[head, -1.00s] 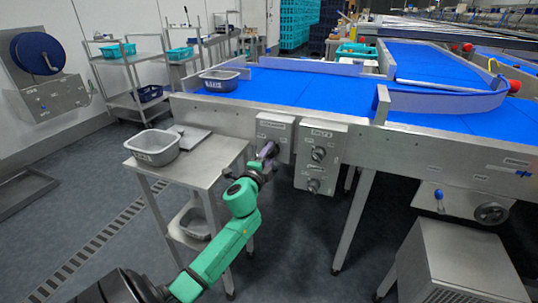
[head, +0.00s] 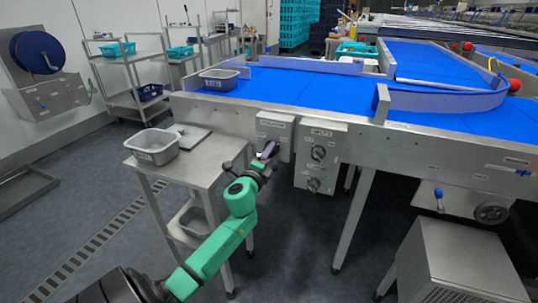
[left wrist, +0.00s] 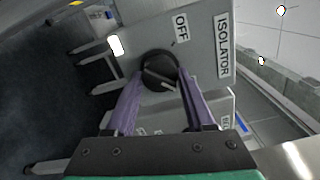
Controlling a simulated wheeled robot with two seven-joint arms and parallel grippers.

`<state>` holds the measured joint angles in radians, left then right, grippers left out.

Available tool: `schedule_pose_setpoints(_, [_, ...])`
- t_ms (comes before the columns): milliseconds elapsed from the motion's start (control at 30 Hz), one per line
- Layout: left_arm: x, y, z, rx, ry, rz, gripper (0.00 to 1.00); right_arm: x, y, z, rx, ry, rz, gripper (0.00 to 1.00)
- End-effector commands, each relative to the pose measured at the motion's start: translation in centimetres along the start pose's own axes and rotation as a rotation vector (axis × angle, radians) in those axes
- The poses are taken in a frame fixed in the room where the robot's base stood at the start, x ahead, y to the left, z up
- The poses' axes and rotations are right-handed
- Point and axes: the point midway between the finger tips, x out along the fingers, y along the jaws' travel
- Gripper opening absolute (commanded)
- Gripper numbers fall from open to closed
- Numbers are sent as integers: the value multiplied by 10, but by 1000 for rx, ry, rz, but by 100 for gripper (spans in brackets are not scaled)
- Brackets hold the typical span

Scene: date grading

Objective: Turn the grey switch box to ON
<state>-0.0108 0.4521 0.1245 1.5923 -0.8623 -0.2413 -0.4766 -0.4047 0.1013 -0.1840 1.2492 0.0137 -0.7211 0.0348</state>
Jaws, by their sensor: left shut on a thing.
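The grey switch box (head: 274,127) is on the front side of the conveyor, left of a second control box. In the left wrist view the grey switch box (left wrist: 205,50) bears the words ISOLATOR and OFF. Its round black knob (left wrist: 158,66) has a pale line running at a slant, not pointing straight at OFF. My left gripper (left wrist: 163,86) has its purple fingers on either side of the knob and is shut on it. In the head view the left gripper (head: 267,152) is at the box's lower face, hiding the knob. My right gripper is not in view.
A second box with two knobs (head: 320,155) hangs close to the right. A steel side table (head: 205,170) with a grey tub (head: 153,147) stands left of my arm. The blue conveyor belt (head: 310,90) is above.

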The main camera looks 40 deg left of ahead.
Motion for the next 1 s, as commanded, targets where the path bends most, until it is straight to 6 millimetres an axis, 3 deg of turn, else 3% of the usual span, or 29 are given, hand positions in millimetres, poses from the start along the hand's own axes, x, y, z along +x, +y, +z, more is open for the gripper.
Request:
schedule_pose_setpoints(33, [0, 2, 0, 4, 0, 3, 58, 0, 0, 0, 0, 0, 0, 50])
schedule_pose_setpoints(100, [0, 2, 0, 3, 0, 3, 84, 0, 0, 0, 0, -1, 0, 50])
schedule_pose_setpoints(433, [-1, 0, 0, 1, 0, 1, 84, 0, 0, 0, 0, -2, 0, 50])
schedule_pose_setpoints(567, [-14, 1, -1, 1, 2, 3, 84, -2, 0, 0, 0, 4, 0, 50])
schedule_pose_setpoints(800, [-77, 3, -1, -2, 1, 6, 84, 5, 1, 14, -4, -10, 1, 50])
schedule_pose_setpoints(1000, [-128, 4, 0, -2, -1, 5, 84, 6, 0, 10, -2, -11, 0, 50])
